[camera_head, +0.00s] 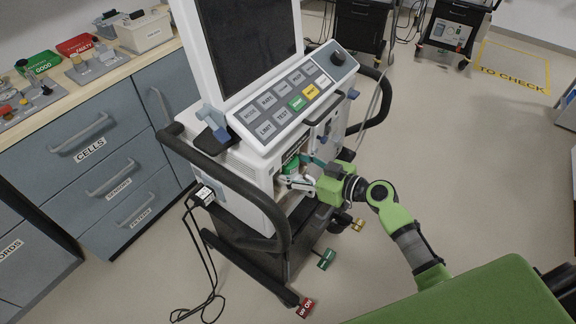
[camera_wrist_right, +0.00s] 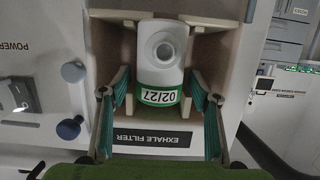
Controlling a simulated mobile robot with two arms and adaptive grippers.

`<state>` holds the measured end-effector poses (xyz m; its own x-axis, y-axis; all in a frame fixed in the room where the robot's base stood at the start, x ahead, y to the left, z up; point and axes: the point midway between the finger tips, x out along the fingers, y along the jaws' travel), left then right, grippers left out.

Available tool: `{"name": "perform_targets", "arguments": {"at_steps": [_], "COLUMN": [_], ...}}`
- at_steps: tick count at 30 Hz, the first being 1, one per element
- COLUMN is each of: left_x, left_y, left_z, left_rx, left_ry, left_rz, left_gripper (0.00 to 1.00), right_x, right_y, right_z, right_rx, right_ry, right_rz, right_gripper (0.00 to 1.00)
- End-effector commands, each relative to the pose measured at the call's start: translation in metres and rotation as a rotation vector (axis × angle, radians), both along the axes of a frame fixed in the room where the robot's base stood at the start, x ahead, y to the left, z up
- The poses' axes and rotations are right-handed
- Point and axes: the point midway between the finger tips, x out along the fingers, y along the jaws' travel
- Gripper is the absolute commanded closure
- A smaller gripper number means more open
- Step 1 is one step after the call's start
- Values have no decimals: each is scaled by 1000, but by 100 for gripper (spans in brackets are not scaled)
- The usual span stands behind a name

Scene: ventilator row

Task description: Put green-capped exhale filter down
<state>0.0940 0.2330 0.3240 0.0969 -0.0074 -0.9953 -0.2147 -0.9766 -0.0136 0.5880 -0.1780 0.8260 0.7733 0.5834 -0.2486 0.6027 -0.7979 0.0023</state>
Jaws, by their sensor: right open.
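The exhale filter (camera_wrist_right: 160,68) is a white body with a port facing me and a green band marked "02/27". It sits in a recessed bay (camera_wrist_right: 208,60) above an "EXHALE FILTER" label in the right wrist view. My right gripper (camera_wrist_right: 160,100) is open, with one finger on each side of the filter's lower part and gaps between. In the head view my right gripper (camera_head: 305,172) reaches into the side of the ventilator (camera_head: 262,160), where a bit of the filter's green (camera_head: 291,166) shows. My left gripper is not in view.
A blue knob (camera_wrist_right: 68,129) and a power switch (camera_wrist_right: 22,95) are left of the bay. A drawer counter (camera_head: 85,130) with green and red GOOD and FAULTY trays (camera_head: 38,64) stands at left. A "TO CHECK" floor area (camera_head: 512,68) is at far right.

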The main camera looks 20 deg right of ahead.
Motion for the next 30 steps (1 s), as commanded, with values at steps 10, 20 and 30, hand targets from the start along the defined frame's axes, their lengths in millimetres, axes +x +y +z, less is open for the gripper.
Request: {"name": "perform_targets", "arguments": {"at_steps": [10,20,30], "left_x": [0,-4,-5], "left_y": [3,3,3], "left_z": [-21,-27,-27], "left_rx": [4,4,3], "left_ry": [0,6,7], "left_rz": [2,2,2], "left_gripper": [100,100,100], "right_x": [-60,-84,-82], "right_y": [-44,-63,-73], "right_z": [14,26,0], "right_rx": [-5,-1,-3], "right_ry": [2,0,52], "right_rz": [2,1,-40], "right_gripper": [43,43,43]}}
